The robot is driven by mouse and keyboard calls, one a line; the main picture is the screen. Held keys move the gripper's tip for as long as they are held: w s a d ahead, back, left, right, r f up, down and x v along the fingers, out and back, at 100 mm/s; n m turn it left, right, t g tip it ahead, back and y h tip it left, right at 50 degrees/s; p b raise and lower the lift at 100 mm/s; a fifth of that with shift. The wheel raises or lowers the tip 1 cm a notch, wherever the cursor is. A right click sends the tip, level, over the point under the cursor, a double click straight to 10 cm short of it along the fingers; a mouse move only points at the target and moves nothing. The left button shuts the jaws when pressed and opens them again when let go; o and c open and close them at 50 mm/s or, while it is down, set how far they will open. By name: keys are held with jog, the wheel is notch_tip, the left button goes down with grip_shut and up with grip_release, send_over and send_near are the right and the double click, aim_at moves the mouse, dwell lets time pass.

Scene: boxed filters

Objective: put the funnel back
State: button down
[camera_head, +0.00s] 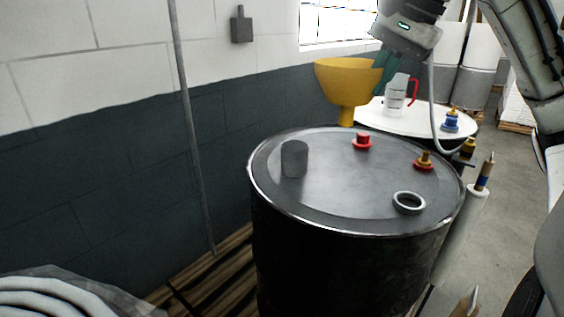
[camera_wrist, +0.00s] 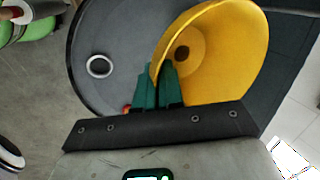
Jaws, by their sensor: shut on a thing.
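The yellow funnel (camera_head: 345,76) is upright, wide mouth up, in the head view, by the far edge of the black drum (camera_head: 330,262). Its spout overlaps the drum's back rim in the picture, and I cannot tell whether it touches. My gripper (camera_head: 381,76) has green fingers shut on the right side of the funnel's rim. In the wrist view the green fingers (camera_wrist: 158,74) pinch the wall of the funnel (camera_wrist: 225,60), with the drum lid (camera_wrist: 105,40) below. An open grey ring (camera_head: 409,203) stands on the lid at the front right.
A grey cylinder (camera_head: 294,159), a red cap (camera_head: 362,142) and a brass-and-red fitting (camera_head: 424,162) stand on the lid. Behind is a white round top (camera_head: 376,121) with a clear jug (camera_head: 396,94) and a blue item (camera_head: 451,121). A pipe (camera_head: 189,110) runs along the wall.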

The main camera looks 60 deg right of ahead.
aim_at(336, 89)
jog(key=w+d+f, duration=0.1)
jog(key=w, duration=0.1)
jog(key=w+d+f, duration=0.1)
jog(key=w, duration=0.2)
jog(key=w+d+f, duration=0.1)
jog(key=w, duration=0.2)
jog(key=shift+f, duration=0.3)
jog(key=w+d+x, duration=0.1)
jog(key=x, duration=0.9)
jog(key=shift+w, duration=0.2)
jog(key=shift+d+f, duration=0.1)
jog(key=shift+f, duration=0.45)
jog(key=c, duration=1.3)
grip_release()
jog(key=shift+o, duration=0.2)
jog(key=v, duration=1.3)
jog(key=shift+w+r+p, duration=0.1)
jog(key=shift+w+p, duration=0.05)
jog(key=shift+p, duration=0.2)
